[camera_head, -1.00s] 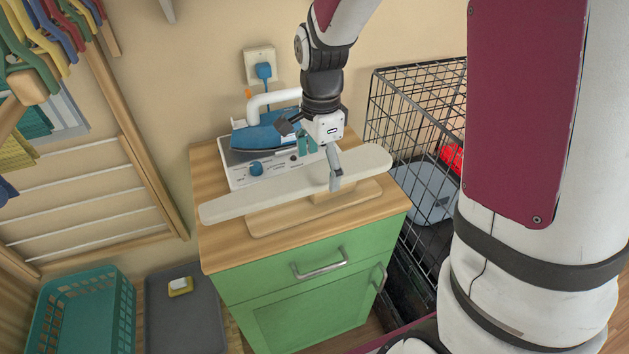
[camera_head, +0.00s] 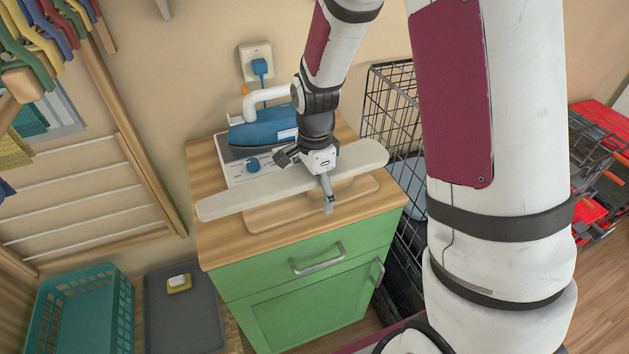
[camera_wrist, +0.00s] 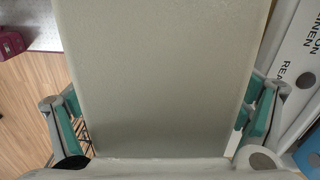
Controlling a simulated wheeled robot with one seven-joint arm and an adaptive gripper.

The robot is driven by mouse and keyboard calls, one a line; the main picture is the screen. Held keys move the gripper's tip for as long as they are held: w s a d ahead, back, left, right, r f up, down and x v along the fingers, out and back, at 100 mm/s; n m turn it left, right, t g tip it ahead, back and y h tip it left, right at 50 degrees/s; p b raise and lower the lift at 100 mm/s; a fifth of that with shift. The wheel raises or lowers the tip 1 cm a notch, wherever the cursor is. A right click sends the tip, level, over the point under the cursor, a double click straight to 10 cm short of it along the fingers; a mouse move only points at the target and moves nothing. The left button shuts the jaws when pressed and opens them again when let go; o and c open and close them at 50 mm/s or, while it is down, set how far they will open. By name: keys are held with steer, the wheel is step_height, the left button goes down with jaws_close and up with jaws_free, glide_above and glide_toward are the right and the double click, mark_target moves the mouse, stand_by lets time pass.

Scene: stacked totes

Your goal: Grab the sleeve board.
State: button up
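The sleeve board (camera_head: 236,199) is a long, pale grey padded board on a wooden base (camera_head: 262,219). It lies across the top of the green cabinet. My gripper (camera_head: 311,182) is over its right half, pointing down, with one finger on the near side and the other behind. In the wrist view the board (camera_wrist: 160,70) fills the middle, between the teal pads of my gripper (camera_wrist: 166,117). The fingers are spread around the board's width, and a narrow gap shows beside the left pad. Contact on the right side is hard to tell.
A blue iron (camera_head: 262,130) on a white station stands right behind the board, with a plug (camera_head: 260,68) in the wall. A wire crate (camera_head: 388,110) is to the right. A teal basket (camera_head: 75,315) and grey tray (camera_head: 182,315) are low on the left.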

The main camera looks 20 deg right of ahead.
steer(key=c, duration=2)
steer(key=shift+r, duration=0.1)
steer(key=shift+w+r, duration=0.1)
steer(key=shift+r, duration=0.65)
jaws_close()
step_height(320, 180, up, 2)
steer(key=shift+r, duration=0.1)
steer(key=s+a+r+p, duration=0.1)
steer(key=s+p, duration=0.4)
steer(key=s, duration=1.1)
steer(key=shift+a+r, duration=0.15)
steer(key=shift+a, duration=0.25)
